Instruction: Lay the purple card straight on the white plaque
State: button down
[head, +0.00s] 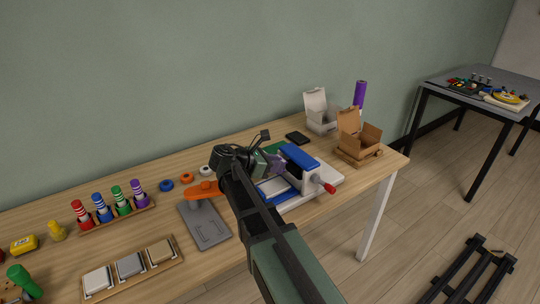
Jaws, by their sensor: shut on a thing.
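My arm reaches over the wooden table in the head view, and my gripper (265,158) is at its far end, just left of a blue-and-white device. A small dull purple patch (277,164) at the gripper looks like the purple card, and the gripper is shut on it. The arm and gripper hide part of it, so its tilt and any contact below cannot be told. A white flat base (325,184) lies under the blue device, partly hidden by my arm. I cannot tell whether it is the white plaque.
The blue device (299,156) with a red-tipped handle stands right beside the gripper. Open boxes (360,138) and a black phone-like slab (297,138) lie behind. A grey plate with an orange part (205,225), colored ring pegs and a tile tray (130,268) are left.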

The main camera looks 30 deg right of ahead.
jog(key=f+b, duration=0.2)
jog(key=s+f+b, duration=0.1)
jog(key=f+b, duration=0.1)
jog(key=s+f+b, duration=0.1)
jog(key=f+b, duration=0.1)
jog(key=shift+s+f, duration=0.2)
jog(key=shift+f, duration=0.15)
jog(key=shift+f+b, duration=0.55)
jog(key=shift+b, duration=0.15)
dwell(1.0)
jog(key=c, duration=0.9)
grip_release()
jog(key=shift+a+r, duration=0.1)
jog(key=p+v, duration=0.4)
jog(key=v, duration=0.6)
jog(key=shift+a, duration=0.3)
